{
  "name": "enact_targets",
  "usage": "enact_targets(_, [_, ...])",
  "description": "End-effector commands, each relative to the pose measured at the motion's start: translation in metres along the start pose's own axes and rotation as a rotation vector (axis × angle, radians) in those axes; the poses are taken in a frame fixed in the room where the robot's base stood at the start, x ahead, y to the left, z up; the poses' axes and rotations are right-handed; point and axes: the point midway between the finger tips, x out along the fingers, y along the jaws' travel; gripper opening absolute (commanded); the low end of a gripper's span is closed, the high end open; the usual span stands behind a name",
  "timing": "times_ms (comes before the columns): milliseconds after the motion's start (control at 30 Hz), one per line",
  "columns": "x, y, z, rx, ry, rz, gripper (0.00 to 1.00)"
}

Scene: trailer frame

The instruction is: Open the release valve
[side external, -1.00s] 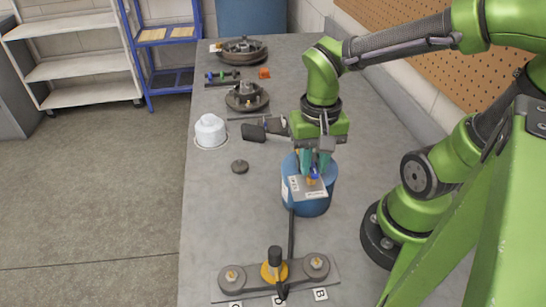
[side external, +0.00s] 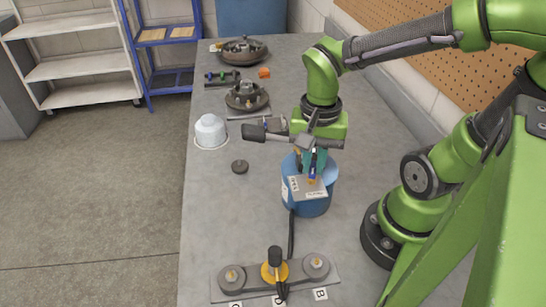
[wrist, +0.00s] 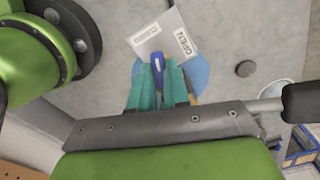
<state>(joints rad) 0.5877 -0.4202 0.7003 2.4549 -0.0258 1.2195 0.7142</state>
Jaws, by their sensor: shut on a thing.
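The release valve has a blue lever (wrist: 157,66) on top of a blue tank (side external: 310,206). A pale plate (wrist: 165,36) with printed labels, one seeming to read "OPEN", lies beside the lever on the tank top. My gripper (side external: 313,163) is above the tank with its teal fingers pointing down. In the wrist view the gripper (wrist: 158,72) has its fingers closed on both sides of the blue lever. A brass-coloured part (side external: 311,182) shows just below the lever. The fingers hide the rest of the valve.
A black hose runs from the tank toward a bar with knobs (side external: 275,278) at the front. A black cap (side external: 240,167) and a white container (side external: 210,131) stand to the left. Round dark assemblies (side external: 246,97) lie at the back. The table between is clear.

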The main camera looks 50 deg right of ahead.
Motion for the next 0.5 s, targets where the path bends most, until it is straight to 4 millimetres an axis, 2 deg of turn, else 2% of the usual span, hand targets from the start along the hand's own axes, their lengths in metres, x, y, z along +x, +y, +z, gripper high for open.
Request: enact_targets(500, [-0.0008,-0.0001,-0.0004,0.492,0.001,-0.001,0.0])
